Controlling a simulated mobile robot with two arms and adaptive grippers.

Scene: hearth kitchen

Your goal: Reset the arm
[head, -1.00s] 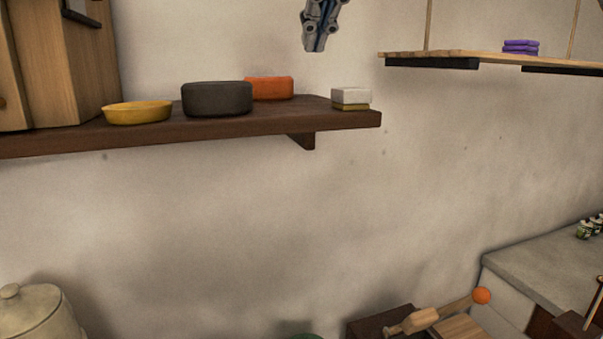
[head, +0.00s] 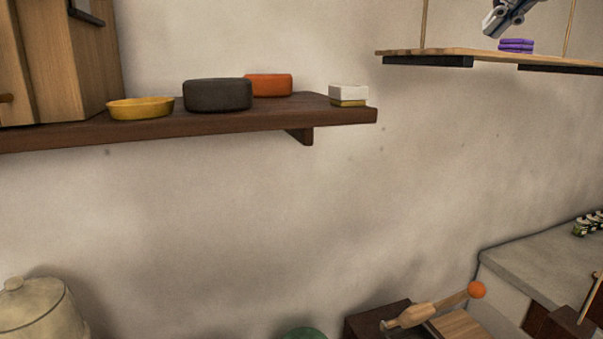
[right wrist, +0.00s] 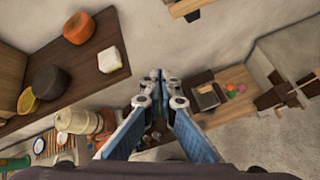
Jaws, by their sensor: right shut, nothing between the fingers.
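My right gripper (head: 491,27) shows at the top right of the head view, in front of the hanging shelf's left part and left of a purple stack. In the right wrist view my right gripper (right wrist: 159,78) has its fingers together, with nothing between them. It is clear of the shelves and touches nothing that I can see. My left gripper is in neither view.
A dark wall shelf (head: 240,122) holds a yellow dish (head: 140,108), a dark grey container (head: 217,95), an orange one (head: 268,85) and a white block (head: 348,93). A hanging shelf (head: 430,55) bears a purple stack (head: 516,46). A grey counter (head: 535,262) is lower right.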

